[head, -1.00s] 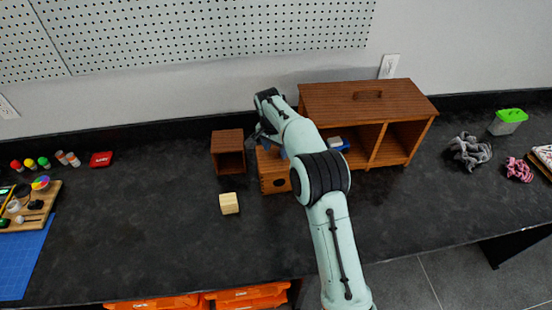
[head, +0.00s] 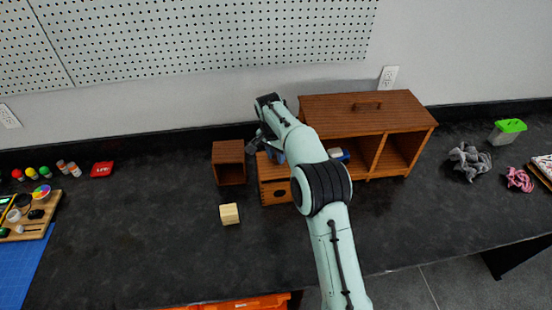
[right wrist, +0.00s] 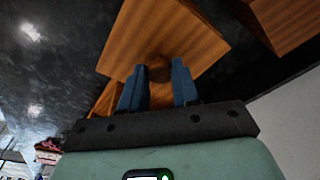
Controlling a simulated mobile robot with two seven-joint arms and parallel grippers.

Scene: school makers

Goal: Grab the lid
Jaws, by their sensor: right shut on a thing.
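The wooden lid (right wrist: 185,30) fills the top of the right wrist view, with a dark round knob (right wrist: 158,68) on it. My right gripper (right wrist: 156,78) has its blue fingers on either side of the knob and is shut on it. In the head view the right gripper (head: 273,150) is above the small wooden box (head: 275,190) with a dark round hole in its front. My arm partly hides the box top, and I cannot tell whether the lid is off it. My left gripper is not in view.
An open wooden box (head: 229,163) stands close left of the holed box, and a pale wooden block (head: 229,213) lies in front. A larger wooden cabinet (head: 385,145) with a top handle stands to the right.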

